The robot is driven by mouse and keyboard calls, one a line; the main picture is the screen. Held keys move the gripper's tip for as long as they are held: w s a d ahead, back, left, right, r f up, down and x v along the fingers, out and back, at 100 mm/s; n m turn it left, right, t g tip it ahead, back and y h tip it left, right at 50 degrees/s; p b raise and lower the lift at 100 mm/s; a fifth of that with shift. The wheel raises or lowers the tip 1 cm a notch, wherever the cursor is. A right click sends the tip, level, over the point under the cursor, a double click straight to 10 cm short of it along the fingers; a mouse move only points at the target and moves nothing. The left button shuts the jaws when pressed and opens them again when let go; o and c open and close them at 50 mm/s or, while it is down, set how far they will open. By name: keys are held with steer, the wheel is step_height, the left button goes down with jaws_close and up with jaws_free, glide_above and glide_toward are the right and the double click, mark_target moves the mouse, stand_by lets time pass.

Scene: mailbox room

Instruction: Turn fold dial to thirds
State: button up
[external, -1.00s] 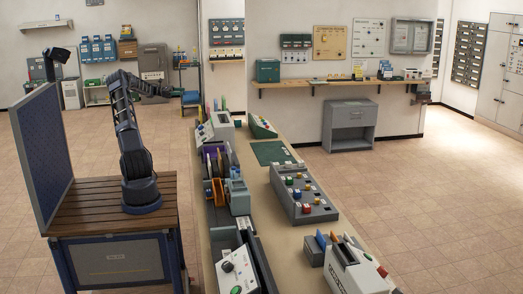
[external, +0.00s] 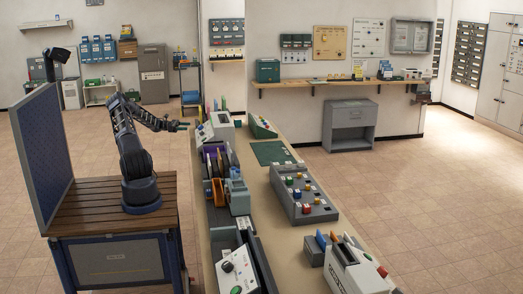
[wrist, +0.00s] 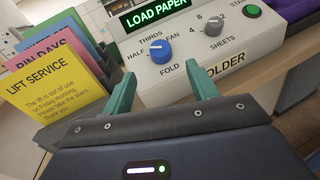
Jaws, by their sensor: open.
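The fold dial (wrist: 161,50) is a round blue knob on the grey front of the folder machine (wrist: 187,70) in the wrist view. The labels HALF, THIRDS and FAN stand around it, with FOLD below. A small pale mark shows on the knob's left side, seemingly towards HALF; it is too small to be sure. My gripper (wrist: 163,90) has two teal fingers spread apart, empty, in front of and below the dial and not touching it. In the external view my gripper (external: 184,126) is beside the folder machine (external: 219,124) at the counter's far end.
A grey sheets dial (wrist: 213,26) and a green start button (wrist: 252,11) sit right of the fold dial. A green display (wrist: 155,18) reads LOAD PAPER. Coloured notices (wrist: 45,90) stand close on the left. Other machines line the counter (external: 258,180).

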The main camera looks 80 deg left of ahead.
mark_target(199, 127)
steer(key=x, duration=0.8)
steer(key=shift+w+d, duration=0.1)
steer(key=shift+w, duration=0.25)
steer(key=c, duration=1)
steer(key=shift+m+g+h, duration=0.3)
steer(key=shift+m+h, duration=0.1)
steer(key=shift+m, duration=0.1)
steer(key=m+g+h, duration=0.1)
steer(key=m, duration=0.1)
steer(key=m+g+h, duration=0.1)
steer(key=m, duration=0.1)
steer(key=m+g+h, duration=0.2)
steer(key=shift+w+a+r, duration=0.15)
steer(key=shift+w+a, duration=0.15)
steer(key=shift+a, duration=0.05)
steer(key=m+g+h, duration=0.1)
steer(key=m+g, duration=0.5)
steer(key=m, duration=0.1)
steer(key=shift+w+a+r+h, duration=0.15)
steer(key=shift+w+r+h, duration=0.05)
steer(key=shift+h, duration=0.2)
steer(key=shift+g, duration=0.3)
